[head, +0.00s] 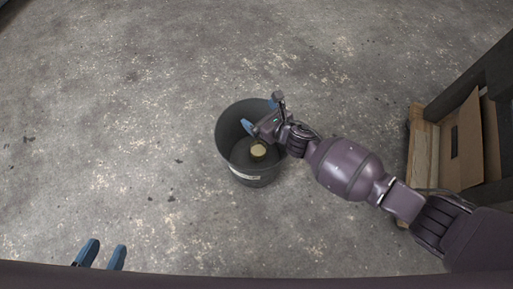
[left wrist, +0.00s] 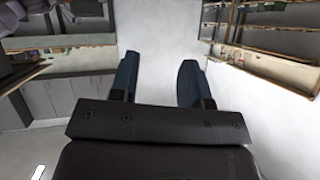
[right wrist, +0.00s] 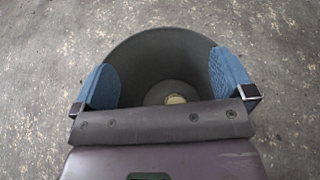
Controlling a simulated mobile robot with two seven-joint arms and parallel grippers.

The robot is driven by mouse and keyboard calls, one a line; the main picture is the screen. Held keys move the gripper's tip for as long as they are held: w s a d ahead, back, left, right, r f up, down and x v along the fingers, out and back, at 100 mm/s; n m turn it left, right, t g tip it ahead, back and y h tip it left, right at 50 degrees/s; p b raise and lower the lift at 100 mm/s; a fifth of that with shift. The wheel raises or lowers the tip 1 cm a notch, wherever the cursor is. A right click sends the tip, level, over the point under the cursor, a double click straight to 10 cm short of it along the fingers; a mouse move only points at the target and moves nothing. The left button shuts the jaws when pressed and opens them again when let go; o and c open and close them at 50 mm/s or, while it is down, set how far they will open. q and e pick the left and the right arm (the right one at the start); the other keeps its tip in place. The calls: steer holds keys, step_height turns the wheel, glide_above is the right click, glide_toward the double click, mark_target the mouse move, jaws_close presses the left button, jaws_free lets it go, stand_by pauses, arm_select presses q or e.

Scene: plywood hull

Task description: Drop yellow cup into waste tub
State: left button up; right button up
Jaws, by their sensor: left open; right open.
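The waste tub (head: 224,124) is a dark grey round bucket standing on the floor in the middle of the head view. The yellow cup (head: 258,150) is inside the tub, low down; it also shows at the tub's bottom in the right wrist view (right wrist: 175,99), partly hidden by my gripper body. My right gripper (head: 261,113) is open and empty over the tub's mouth, with its blue fingers apart in the right wrist view (right wrist: 165,82). My left gripper (head: 102,254) is open and empty at the bottom left of the head view, away from the tub.
A cardboard box (head: 463,142) sits in a dark shelf frame on a wooden pallet (head: 421,150) at the right. The concrete floor around the tub is clear. The left wrist view shows grey cabinets (left wrist: 62,98) and shelves (left wrist: 262,67).

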arm_select(q)
steer(key=shift+d+m+g+p, duration=0.45)
steer(key=shift+g+p, duration=0.45)
steer(key=shift+p, duration=1.15)
arm_select(e)
steer(key=v, duration=1)
steer(key=shift+s+d+r, duration=0.15)
steer(key=shift+s+d, duration=0.1)
